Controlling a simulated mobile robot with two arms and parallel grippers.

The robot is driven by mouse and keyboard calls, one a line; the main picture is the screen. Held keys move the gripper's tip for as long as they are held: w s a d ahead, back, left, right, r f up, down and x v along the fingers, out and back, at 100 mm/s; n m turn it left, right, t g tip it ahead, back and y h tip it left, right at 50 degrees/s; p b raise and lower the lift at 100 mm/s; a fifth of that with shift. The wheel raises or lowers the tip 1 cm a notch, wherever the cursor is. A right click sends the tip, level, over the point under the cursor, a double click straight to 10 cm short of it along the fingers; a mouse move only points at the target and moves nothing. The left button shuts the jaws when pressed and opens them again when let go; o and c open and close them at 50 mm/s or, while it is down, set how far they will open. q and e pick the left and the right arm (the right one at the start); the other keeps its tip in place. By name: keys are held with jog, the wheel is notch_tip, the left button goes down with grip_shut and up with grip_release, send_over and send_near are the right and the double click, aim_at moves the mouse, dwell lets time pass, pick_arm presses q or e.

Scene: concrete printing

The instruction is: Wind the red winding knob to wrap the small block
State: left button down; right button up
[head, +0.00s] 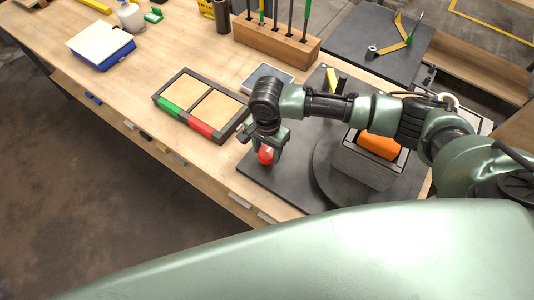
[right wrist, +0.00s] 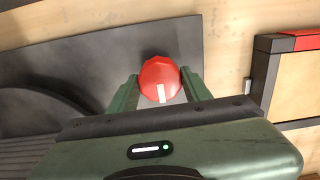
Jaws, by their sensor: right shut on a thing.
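The red winding knob (head: 266,155) stands on the dark base plate (head: 262,178) near the table's front edge. My right gripper (head: 265,150) is over it from above, with its fingers on either side. In the right wrist view the red knob (right wrist: 160,80), with a white mark, sits between the two green fingers of my right gripper (right wrist: 161,88), which is shut on it. A grey block-like box with an orange piece (head: 378,144) stands on the round dark turntable (head: 325,170), partly hidden by my right arm. I cannot make out any wrapping. My left gripper is not in view.
A dark-framed tray (head: 178,103) with green and red edge pieces lies left of the base plate. A wooden rack (head: 275,42) of upright tools stands behind.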

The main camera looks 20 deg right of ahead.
jog(key=n+p, duration=0.1)
jog(key=n, duration=0.1)
jog(key=shift+r+n+p, duration=0.15)
jog(key=shift+n+p, duration=0.5)
jog(key=shift+n, duration=0.45)
jog(key=shift+f, duration=0.2)
jog(key=shift+n, duration=0.3)
jog(key=shift+r+n+p, duration=0.2)
jog(key=shift+n+p, duration=0.4)
jog(key=shift+n, duration=0.2)
jog(key=shift+n+p, duration=0.4)
jog(key=shift+n, duration=0.7)
jog(key=shift+f+n, duration=0.2)
jog(key=shift+n, duration=0.4)
